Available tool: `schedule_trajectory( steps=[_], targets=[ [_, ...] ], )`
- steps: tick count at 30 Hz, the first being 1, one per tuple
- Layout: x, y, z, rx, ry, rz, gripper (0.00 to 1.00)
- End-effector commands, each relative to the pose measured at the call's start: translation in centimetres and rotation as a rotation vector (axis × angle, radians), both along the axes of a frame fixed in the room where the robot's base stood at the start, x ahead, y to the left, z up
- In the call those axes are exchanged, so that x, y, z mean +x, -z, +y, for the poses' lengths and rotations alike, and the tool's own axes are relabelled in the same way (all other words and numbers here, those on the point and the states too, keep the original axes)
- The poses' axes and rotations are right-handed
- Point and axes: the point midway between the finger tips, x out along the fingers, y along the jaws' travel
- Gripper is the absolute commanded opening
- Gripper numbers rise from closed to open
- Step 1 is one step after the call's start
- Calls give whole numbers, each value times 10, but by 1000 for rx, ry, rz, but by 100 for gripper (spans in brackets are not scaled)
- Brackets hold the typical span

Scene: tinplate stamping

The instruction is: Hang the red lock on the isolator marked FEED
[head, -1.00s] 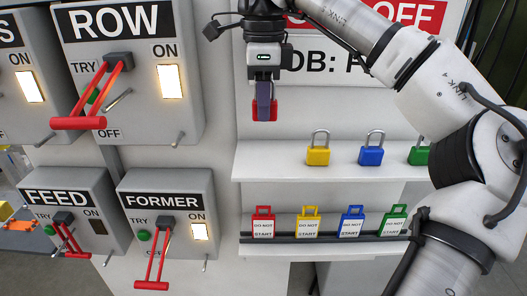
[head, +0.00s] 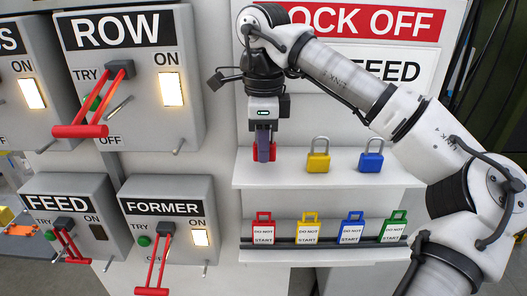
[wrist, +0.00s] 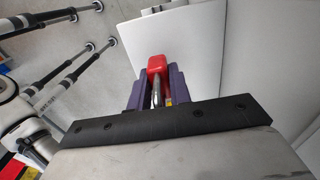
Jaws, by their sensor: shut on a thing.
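My gripper (head: 264,146) is shut on the red lock (head: 272,153) at the left end of the upper shelf. The lock is low over the shelf; I cannot tell whether it touches. In the wrist view the red lock (wrist: 157,64) and its steel shackle show between the purple fingers (wrist: 155,92). The isolator marked FEED (head: 99,246) is at the lower left, with a red handle (head: 70,246) hanging down and a dark lamp window. My gripper is to the right of it and higher.
A yellow lock (head: 318,162) and a blue lock (head: 371,162) stand on the upper shelf (head: 345,181). Several coloured tags hang on the lower rail (head: 330,242). The FORMER isolator (head: 192,212) and the ROW isolator (head: 143,52) have lit lamps and protruding red handles.

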Motion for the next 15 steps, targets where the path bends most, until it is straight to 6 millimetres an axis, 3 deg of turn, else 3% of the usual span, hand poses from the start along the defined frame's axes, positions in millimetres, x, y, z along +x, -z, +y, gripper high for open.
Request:
schedule_trajectory(
  steps=[6, 15],
  targets=[
    [0, 21, 0, 1, 1, 0, 0],
    [0, 25, 0, 1, 1, -1, 0]
  ],
)
